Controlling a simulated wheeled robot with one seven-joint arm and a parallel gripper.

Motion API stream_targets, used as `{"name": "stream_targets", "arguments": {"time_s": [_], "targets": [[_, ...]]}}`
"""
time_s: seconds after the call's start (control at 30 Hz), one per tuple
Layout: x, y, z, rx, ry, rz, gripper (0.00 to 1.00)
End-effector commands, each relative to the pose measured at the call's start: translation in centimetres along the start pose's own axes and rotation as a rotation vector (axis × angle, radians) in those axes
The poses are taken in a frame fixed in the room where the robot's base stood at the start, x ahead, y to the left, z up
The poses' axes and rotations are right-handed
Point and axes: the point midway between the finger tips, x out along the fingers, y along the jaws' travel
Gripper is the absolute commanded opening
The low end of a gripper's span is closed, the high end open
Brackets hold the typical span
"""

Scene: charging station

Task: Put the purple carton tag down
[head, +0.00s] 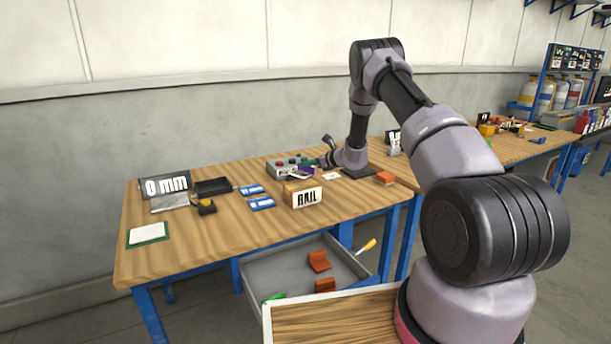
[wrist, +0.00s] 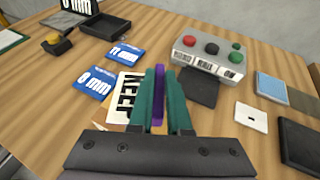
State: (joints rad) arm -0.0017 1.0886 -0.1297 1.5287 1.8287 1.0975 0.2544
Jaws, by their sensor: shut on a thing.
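The purple carton tag (wrist: 158,92) is a thin upright strip between the two teal fingers of my gripper (wrist: 159,72) in the wrist view. My gripper is shut on it. The fingers hide most of its faces. In the head view a bit of the purple tag (head: 304,171) shows beside my gripper (head: 322,161), just in front of the button box. I cannot tell whether the tag's lower edge touches anything below.
A grey box with red, black and green buttons (wrist: 208,63) stands beyond the fingers. An open drawer (head: 268,267) holds orange pieces. Bare wood shows at the table's front left.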

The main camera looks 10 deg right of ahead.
Motion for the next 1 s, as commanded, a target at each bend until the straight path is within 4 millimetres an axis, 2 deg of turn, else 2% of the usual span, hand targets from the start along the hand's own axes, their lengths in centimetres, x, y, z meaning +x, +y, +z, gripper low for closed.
{"name": "stream_targets", "arguments": {"time_s": [0.17,0.37,0.73,0.77,0.8,0.83,1.0], "targets": [[0.5,0.0,-1.3,0.0,-0.001,0.0,0.0],[1.5,0.0,-3.8,-0.001,0.001,0.0,0.0],[1.7,-0.1,-4.1,-0.001,-0.001,-0.001,0.0],[1.6,-0.1,-4.1,-0.001,-0.002,-0.001,0.27],[1.6,-0.1,-4.0,-0.001,-0.002,-0.001,0.43],[1.6,-0.1,-4.0,-0.001,-0.001,-0.001,0.46],[1.6,-0.1,-4.1,-0.001,-0.001,-0.001,0.46]]}}
